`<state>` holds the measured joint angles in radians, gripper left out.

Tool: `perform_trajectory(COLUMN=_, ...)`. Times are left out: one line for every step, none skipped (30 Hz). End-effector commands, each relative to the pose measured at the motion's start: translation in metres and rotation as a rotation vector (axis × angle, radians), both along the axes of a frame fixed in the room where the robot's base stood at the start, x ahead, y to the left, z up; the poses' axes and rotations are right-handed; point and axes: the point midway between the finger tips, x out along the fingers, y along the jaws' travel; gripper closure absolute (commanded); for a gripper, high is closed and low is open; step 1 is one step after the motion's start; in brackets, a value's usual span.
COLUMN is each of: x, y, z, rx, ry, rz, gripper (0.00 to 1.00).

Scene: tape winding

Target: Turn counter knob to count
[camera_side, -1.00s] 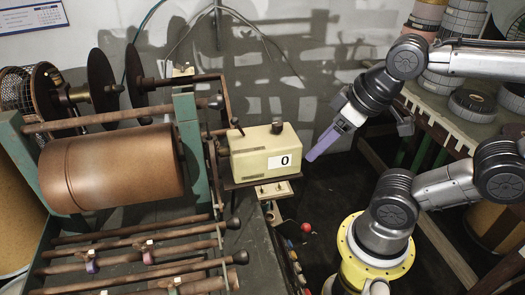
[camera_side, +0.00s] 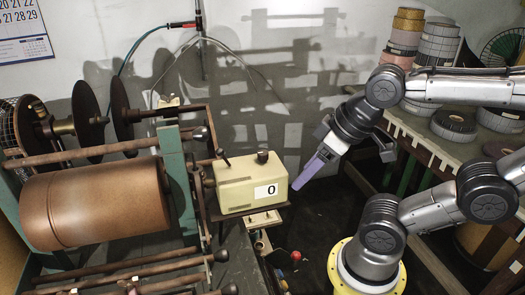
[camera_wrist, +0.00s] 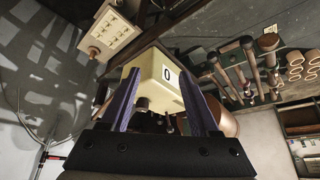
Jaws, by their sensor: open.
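The counter is a cream box (camera_side: 250,184) with a white label (camera_side: 266,191) showing the digit 0. A short dark knob (camera_side: 263,157) stands on its top, and a thin dark lever (camera_side: 222,156) rises at its left end. My gripper (camera_side: 298,185) has purple fingers and is close to the counter's right end in the side view, apart from the knob. In the wrist view the cream box (camera_wrist: 155,76) and its 0 label (camera_wrist: 168,74) show between the two spread fingers of my gripper (camera_wrist: 160,82). A knob (camera_wrist: 142,104) also shows there, with nothing gripped.
A large brown drum (camera_side: 95,205) and dark discs (camera_side: 90,118) stand left of the counter. Several rods with knobbed ends (camera_side: 130,270) lie in front. A shelf with tape rolls (camera_side: 455,125) is at the right. A small panel (camera_side: 262,220) sits below the counter.

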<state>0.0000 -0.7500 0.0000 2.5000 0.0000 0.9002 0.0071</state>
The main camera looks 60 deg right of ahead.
Motion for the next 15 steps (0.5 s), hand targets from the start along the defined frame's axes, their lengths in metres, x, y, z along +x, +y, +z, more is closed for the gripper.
perform_trajectory(x=-0.001, y=0.000, z=0.000, rx=0.008, ry=0.003, rz=-0.014, gripper=0.38)
perform_trajectory(x=-0.002, y=0.000, z=-0.001, rx=0.016, ry=0.011, rz=-0.029, gripper=0.38)
perform_trajectory(x=-0.006, y=0.001, z=-0.003, rx=0.032, ry=0.031, rz=-0.057, gripper=0.38)
perform_trajectory(x=-0.009, y=0.001, z=-0.003, rx=0.050, ry=0.044, rz=-0.084, gripper=0.38)
perform_trajectory(x=-0.011, y=0.003, z=0.000, rx=0.072, ry=0.057, rz=-0.116, gripper=0.38)
perform_trajectory(x=-0.013, y=0.005, z=0.006, rx=0.106, ry=0.073, rz=-0.165, gripper=0.38)
perform_trajectory(x=-0.014, y=0.007, z=0.011, rx=0.134, ry=0.088, rz=-0.205, gripper=0.38)
perform_trajectory(x=-0.014, y=0.009, z=0.018, rx=0.166, ry=0.109, rz=-0.253, gripper=0.38)
perform_trajectory(x=-0.014, y=0.012, z=0.028, rx=0.207, ry=0.143, rz=-0.323, gripper=0.38)
perform_trajectory(x=-0.012, y=0.013, z=0.036, rx=0.239, ry=0.168, rz=-0.378, gripper=0.38)
perform_trajectory(x=-0.011, y=0.014, z=0.043, rx=0.268, ry=0.196, rz=-0.435, gripper=0.38)
perform_trajectory(x=-0.008, y=0.015, z=0.054, rx=0.306, ry=0.231, rz=-0.510, gripper=0.38)
perform_trajectory(x=-0.005, y=0.016, z=0.062, rx=0.333, ry=0.258, rz=-0.566, gripper=0.38)
perform_trajectory(x=-0.001, y=0.016, z=0.070, rx=0.360, ry=0.287, rz=-0.625, gripper=0.38)
perform_trajectory(x=0.005, y=0.016, z=0.081, rx=0.396, ry=0.325, rz=-0.705, gripper=0.38)
